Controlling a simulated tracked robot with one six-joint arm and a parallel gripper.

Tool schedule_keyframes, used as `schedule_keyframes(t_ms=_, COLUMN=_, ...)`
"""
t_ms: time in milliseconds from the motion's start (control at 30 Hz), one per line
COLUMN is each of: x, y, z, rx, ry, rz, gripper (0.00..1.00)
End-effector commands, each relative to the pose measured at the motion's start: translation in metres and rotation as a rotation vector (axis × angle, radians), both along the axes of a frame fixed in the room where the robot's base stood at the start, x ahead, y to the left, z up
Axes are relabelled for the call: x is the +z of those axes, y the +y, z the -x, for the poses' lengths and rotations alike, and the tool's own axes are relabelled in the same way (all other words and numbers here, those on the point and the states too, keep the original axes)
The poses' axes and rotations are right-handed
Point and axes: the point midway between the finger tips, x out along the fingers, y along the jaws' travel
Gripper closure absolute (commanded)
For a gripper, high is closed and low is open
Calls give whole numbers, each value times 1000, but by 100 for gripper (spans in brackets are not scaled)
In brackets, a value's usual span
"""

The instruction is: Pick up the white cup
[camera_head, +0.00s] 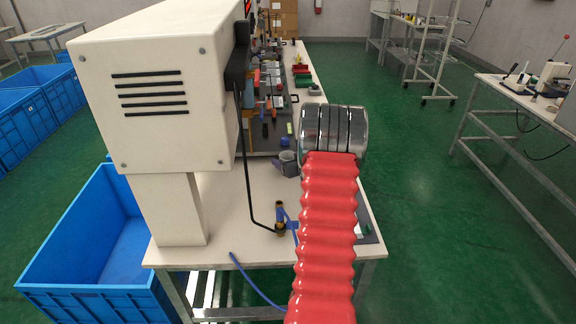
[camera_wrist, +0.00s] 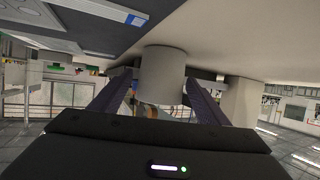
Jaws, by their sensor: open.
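A plain pale grey-white cup (camera_wrist: 162,72) stands on the table, whose top shows in the upper part of the wrist view, which looks upside down. My gripper (camera_wrist: 160,84) is open, with one dark finger on each side of the cup. I cannot tell whether either finger touches it. My gripper is mostly hidden behind my arm there.
A large cream machine (camera_head: 160,85) with a black rod stands left of the cup. A brass-and-blue fitting (camera_head: 281,218) sits near the front edge. A dark mat (camera_head: 268,138) with tools lies behind. A blue crate (camera_head: 95,250) stands at the lower left.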

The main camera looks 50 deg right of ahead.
Motion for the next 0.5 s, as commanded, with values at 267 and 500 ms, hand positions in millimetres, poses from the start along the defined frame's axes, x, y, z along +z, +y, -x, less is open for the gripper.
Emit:
schedule_keyframes(t_ms=267, x=1, y=0, z=-1, rx=1, ry=-1, rz=1, gripper=31)
schedule_keyframes(t_ms=500, x=1, y=1, z=-1, rx=1, ry=-1, rz=1, gripper=37)
